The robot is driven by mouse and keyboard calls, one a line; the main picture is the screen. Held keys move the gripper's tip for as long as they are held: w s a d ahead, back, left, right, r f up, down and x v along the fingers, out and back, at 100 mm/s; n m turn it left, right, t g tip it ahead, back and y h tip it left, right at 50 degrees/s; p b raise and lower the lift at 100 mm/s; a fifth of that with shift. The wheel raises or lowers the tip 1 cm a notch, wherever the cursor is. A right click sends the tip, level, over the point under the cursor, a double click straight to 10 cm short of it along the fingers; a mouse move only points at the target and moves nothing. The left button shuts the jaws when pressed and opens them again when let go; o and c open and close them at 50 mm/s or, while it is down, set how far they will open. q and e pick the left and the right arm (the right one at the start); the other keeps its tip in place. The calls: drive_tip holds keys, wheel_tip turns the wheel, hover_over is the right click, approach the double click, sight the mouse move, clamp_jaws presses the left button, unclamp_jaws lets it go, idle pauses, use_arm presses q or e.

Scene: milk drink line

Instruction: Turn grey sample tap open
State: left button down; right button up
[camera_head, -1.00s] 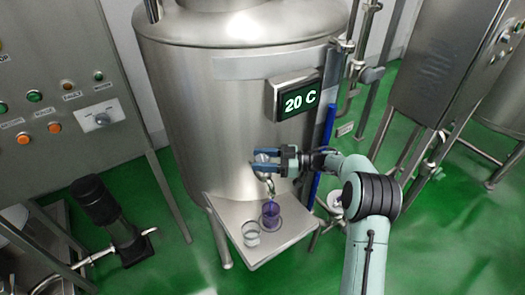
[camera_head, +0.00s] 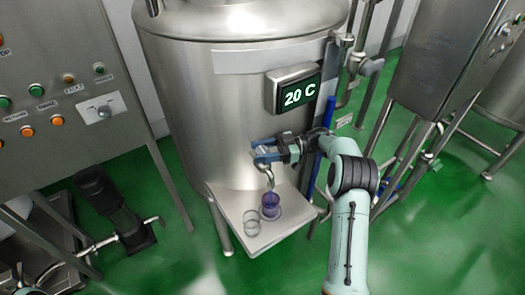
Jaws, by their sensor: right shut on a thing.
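The grey sample tap (camera_head: 268,174) sticks out of the front of the steel tank (camera_head: 215,110), above a small steel shelf (camera_head: 265,236). Its spout points down over a purple cup (camera_head: 271,205). My right gripper (camera_head: 262,152) is at the top of the tap, shut on it. The fingers hide most of the tap's handle, so its exact angle cannot be told. A clear cup (camera_head: 252,222) stands on the shelf to the left of the purple one. My left gripper is not in view.
A display reading 20 C (camera_head: 295,92) is on the tank above my right gripper. A blue upright bar (camera_head: 325,140) stands just right of it. A control panel (camera_head: 60,90) is at the left, with a dark pump (camera_head: 110,205) below it.

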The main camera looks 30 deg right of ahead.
drive_tip(key=o, duration=1)
drive_tip(key=shift+r, duration=0.1)
drive_tip(key=shift+c, duration=0.2)
drive_tip(key=v, duration=1.2)
drive_tip(key=shift+a, duration=0.1)
